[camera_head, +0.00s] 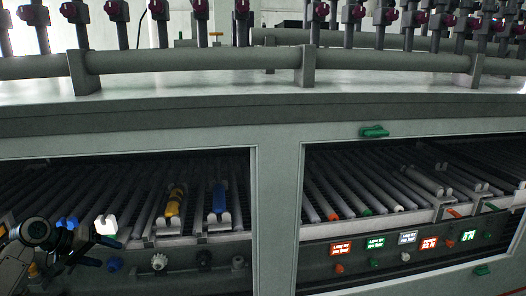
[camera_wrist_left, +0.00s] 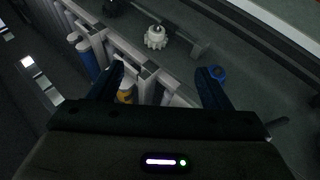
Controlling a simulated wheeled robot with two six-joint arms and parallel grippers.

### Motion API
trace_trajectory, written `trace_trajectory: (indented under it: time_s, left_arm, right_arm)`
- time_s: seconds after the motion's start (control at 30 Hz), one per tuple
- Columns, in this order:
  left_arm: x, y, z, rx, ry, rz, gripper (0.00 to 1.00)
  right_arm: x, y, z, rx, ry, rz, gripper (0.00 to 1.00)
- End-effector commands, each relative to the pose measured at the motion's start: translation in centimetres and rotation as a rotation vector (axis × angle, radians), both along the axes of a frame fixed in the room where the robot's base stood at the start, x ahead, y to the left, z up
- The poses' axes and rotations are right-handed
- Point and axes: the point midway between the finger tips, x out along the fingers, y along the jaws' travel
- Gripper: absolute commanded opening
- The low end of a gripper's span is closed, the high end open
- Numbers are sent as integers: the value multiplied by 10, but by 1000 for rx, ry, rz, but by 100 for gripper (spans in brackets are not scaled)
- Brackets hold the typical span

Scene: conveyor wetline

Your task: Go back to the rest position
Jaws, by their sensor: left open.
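My left gripper (camera_head: 106,252) is at the lower left of the head view, in front of the left opening of the machine. In the left wrist view its two dark fingers (camera_wrist_left: 165,72) are spread apart with nothing held between them. Beyond the fingers are grey holders (camera_wrist_left: 133,60) and part of a yellow cylinder (camera_wrist_left: 125,94), apparently below the gripper and not gripped. My right gripper is in neither view.
A yellow cylinder (camera_head: 175,200) and a blue cylinder (camera_head: 219,197) rest in holders inside the left opening. Several knobs line the front below. A frame post (camera_head: 277,215) separates the right opening, with rollers and lit labels (camera_head: 341,248). Pipes run above.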

Motion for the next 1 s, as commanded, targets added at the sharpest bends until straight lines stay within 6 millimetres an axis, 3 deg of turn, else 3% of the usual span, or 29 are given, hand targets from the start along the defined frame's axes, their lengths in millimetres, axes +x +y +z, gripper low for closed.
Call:
trace_trajectory:
  time_s: [0.17, 0.37, 0.47, 0.53, 0.7, 0.77, 0.9, 1.0]
  left_arm:
    - [4, 6, -48, 17, 16, 50, 72]
    - [2, 16, -124, 61, 44, 117, 72]
    - [-6, 20, -178, 102, 68, 155, 72]
    - [-19, 22, -224, 142, 91, 179, 72]
    - [-71, 20, -345, 268, 159, 209, 72]
    - [-95, 17, -385, 315, 184, 207, 72]
    - [-162, 2, -469, 424, 243, 170, 72]
    - [-216, -15, -522, 495, 283, 121, 72]
  right_arm:
    - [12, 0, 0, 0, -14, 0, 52]
    - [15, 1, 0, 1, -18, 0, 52]
    - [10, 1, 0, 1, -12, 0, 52]
    - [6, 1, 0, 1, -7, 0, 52]
    - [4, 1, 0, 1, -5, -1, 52]
    - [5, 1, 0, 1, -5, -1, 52]
    - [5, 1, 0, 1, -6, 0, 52]
    - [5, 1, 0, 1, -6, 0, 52]
